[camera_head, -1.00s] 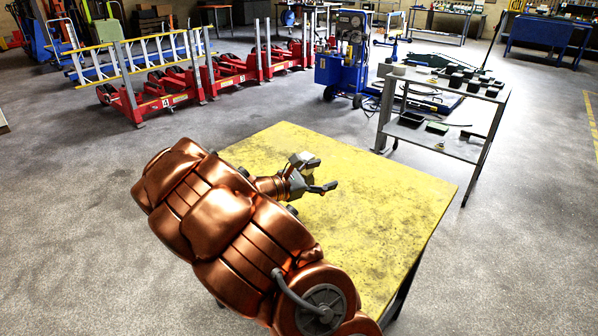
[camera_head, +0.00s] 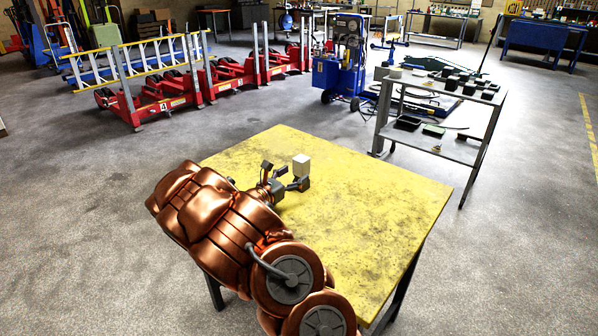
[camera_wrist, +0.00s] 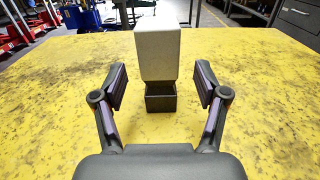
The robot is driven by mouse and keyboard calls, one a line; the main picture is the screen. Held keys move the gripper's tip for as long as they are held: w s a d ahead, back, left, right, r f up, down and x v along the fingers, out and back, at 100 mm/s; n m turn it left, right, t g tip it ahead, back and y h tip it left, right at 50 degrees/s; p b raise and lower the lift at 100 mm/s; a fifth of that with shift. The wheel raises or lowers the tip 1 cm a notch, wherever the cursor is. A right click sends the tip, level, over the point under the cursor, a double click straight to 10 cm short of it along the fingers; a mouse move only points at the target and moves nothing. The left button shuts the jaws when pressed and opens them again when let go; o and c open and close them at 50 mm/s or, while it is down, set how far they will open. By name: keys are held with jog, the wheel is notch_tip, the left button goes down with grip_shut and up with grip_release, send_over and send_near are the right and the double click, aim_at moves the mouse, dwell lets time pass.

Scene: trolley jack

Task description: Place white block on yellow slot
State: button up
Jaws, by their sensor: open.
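The white block (camera_head: 301,164) stands upright at the far part of the yellow tabletop. In the wrist view the white block (camera_wrist: 158,50) rises from a small dark square holder (camera_wrist: 160,101), with its lower end at or inside the holder's rim. My gripper (camera_wrist: 160,82) is open and empty, its fingers spread left and right with the block and holder ahead between them, apart from both. In the head view my gripper (camera_head: 283,177) is just left of the block. No separate yellow slot can be made out; the tabletop (camera_head: 370,220) itself is yellow.
A grey metal shelf table (camera_head: 440,87) with several dark boxes stands behind the right side. A blue machine (camera_head: 341,65) and red wheeled jacks (camera_head: 165,95) stand farther back. The right and front of the yellow tabletop are clear.

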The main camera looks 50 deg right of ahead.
aim_at(297, 172)
jog(key=d, duration=0.4)
jog(key=shift+w+d+r, duration=0.1)
jog(key=shift+w+r, duration=0.05)
jog(key=shift+w, duration=0.15)
grip_shut()
dwell(0.3)
